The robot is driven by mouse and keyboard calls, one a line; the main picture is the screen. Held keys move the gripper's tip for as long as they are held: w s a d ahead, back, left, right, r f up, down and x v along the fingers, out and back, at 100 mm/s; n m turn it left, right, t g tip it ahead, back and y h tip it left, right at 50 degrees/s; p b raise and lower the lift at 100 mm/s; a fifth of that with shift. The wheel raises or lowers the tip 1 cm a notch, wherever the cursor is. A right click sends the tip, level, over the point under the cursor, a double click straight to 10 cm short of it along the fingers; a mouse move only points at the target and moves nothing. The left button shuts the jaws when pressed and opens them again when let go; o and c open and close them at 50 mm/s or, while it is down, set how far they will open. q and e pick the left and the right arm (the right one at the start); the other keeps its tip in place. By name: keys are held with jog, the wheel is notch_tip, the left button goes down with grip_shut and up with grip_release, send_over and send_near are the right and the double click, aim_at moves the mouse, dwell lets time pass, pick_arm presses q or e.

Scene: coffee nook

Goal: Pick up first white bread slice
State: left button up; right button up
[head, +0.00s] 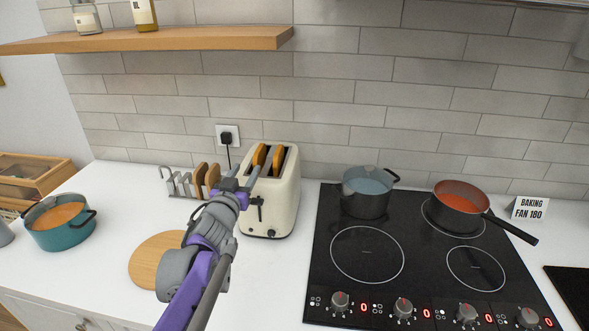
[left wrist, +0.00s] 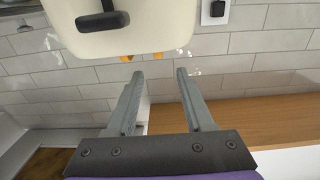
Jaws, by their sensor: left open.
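Two golden-edged bread slices stick up from the slots of the cream toaster (head: 285,205), a left one (head: 259,155) and a right one (head: 278,158). Two browner slices (head: 200,179) stand in the metal toast rack (head: 176,185) left of the toaster. I cannot tell which slice is the first white one. My left gripper (head: 243,178) is open and empty, in front of the toaster's left side, and overlaps the rack's right end. In the left wrist view its open fingers (left wrist: 160,72) point toward the toaster (left wrist: 150,25), with two orange slice edges (left wrist: 127,58) showing. My right gripper is out of view.
A round wooden board (head: 152,262) lies left of my arm, and a teal pot (head: 60,232) stands farther left. The black hob (head: 405,285) with a grey pot (head: 366,200) and a red pan (head: 462,197) is right of the toaster. A wooden shelf (head: 150,40) hangs above.

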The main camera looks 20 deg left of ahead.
aim_at(255, 157)
pick_arm(q)
jog(key=shift+f+p+x, duration=0.15)
jog(key=shift+p+x, duration=0.25)
jog(key=shift+x, duration=2.3)
jog(key=shift+f+p+x, duration=0.1)
jog(key=shift+p+x, duration=0.25)
jog(key=shift+x, duration=2.3)
jog(key=shift+d, duration=0.15)
grip_shut()
